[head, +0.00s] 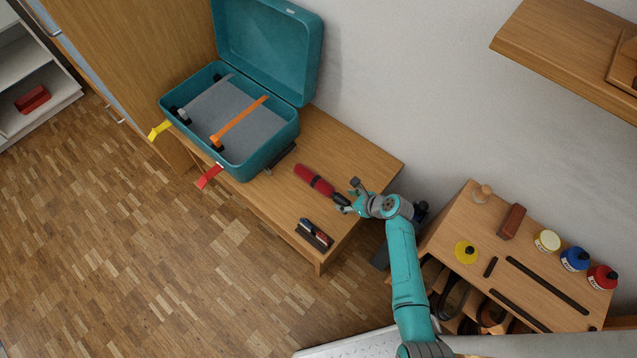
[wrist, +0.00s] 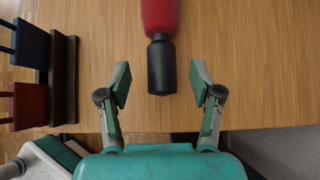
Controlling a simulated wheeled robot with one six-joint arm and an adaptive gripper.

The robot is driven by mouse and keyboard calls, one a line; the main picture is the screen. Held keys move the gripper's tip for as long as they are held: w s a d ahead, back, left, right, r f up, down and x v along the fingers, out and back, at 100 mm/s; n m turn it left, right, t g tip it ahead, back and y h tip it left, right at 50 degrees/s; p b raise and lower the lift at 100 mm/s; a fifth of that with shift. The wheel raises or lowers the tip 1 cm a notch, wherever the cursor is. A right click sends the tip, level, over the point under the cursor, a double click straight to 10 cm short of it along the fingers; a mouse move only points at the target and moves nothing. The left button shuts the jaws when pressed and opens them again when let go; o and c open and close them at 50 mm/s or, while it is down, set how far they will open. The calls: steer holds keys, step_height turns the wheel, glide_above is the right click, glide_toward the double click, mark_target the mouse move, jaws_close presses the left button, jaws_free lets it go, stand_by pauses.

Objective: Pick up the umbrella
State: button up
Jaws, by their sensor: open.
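A folded red umbrella (head: 314,180) with a black handle lies on the wooden table (head: 352,152). In the wrist view its red body (wrist: 160,17) enters from the top edge and its black handle (wrist: 161,66) points towards me. My gripper (head: 349,197) is at the handle end of the umbrella. In the wrist view my gripper (wrist: 160,85) is open, with one finger on each side of the handle's end and a gap on both sides. The far end of the umbrella is out of the wrist view.
A dark rack with blue and red items (head: 314,234) lies near the front edge. A wooden workbench (head: 462,215) with paint jars stands at right.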

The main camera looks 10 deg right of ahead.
mark_target(342, 199)
steer(key=shift+x, duration=2.45)
jaws_close()
